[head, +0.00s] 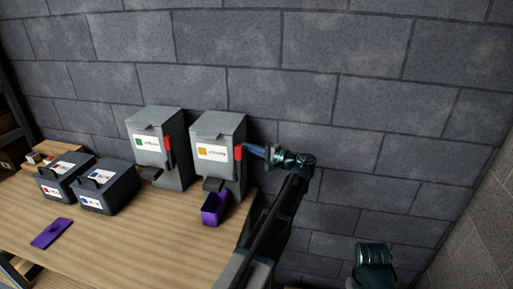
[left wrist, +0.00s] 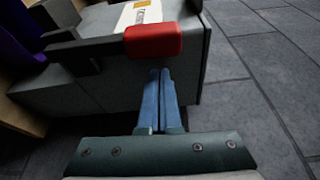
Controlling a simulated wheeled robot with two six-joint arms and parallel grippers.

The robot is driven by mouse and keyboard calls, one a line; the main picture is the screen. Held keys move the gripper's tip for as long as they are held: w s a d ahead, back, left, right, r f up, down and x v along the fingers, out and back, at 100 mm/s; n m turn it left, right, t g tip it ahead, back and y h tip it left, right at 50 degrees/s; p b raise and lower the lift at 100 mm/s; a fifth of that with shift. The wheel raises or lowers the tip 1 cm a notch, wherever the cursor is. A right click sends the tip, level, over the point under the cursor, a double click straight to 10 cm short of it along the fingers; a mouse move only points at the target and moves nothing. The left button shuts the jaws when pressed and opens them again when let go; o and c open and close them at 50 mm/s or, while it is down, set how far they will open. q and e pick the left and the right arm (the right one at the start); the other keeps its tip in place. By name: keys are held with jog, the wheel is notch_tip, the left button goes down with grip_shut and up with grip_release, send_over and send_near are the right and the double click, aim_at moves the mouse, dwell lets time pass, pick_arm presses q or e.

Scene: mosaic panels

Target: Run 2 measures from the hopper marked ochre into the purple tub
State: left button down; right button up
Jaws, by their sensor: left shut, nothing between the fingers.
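The hopper with the ochre-square label (head: 226,132) stands at the right end of the table, and its grey side also shows in the left wrist view (left wrist: 80,90). Its red lever handle (head: 239,157) is on the right side and is large in the left wrist view (left wrist: 153,40). The purple tub (head: 211,212) stands open under the hopper's spout; its inside is too dark to read. My left gripper (head: 252,151) is shut and empty beside the red handle; in the left wrist view its blue fingertips (left wrist: 160,72) lie just below it. Contact cannot be told.
A similar hopper with a green label (head: 154,130) stands to the left. Two dark bins, one with a red mark (head: 65,176) and one with a blue mark (head: 105,190), sit farther left. A flat purple piece (head: 52,232) lies at the front. A block wall (head: 400,100) is behind.

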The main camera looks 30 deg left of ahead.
aim_at(239, 154)
pick_arm(q)
jog(key=shift+s+d+r, duration=0.1)
jog(key=shift+s+d, duration=0.15)
jog(key=shift+s, duration=0.7)
jog(key=shift+s, duration=0.1)
jog(key=s+n+b, duration=0.1)
jog(key=s+n, duration=0.1)
jog(key=s+d+n+y+b, duration=0.1)
jog(key=s+n, duration=0.1)
jog(key=shift+b, duration=0.4)
jog(key=s+d+f+n+g+y+b, duration=0.1)
jog(key=s+f+n+b, duration=0.2)
jog(key=s+n+b, duration=0.2)
jog(key=shift+s+d+n+y+b, duration=0.25)
jog(key=shift+s+n+y+b, duration=0.15)
jog(key=shift+s+n, duration=0.2)
jog(key=shift+s+f, duration=0.15)
jog(key=shift+f, duration=0.05)
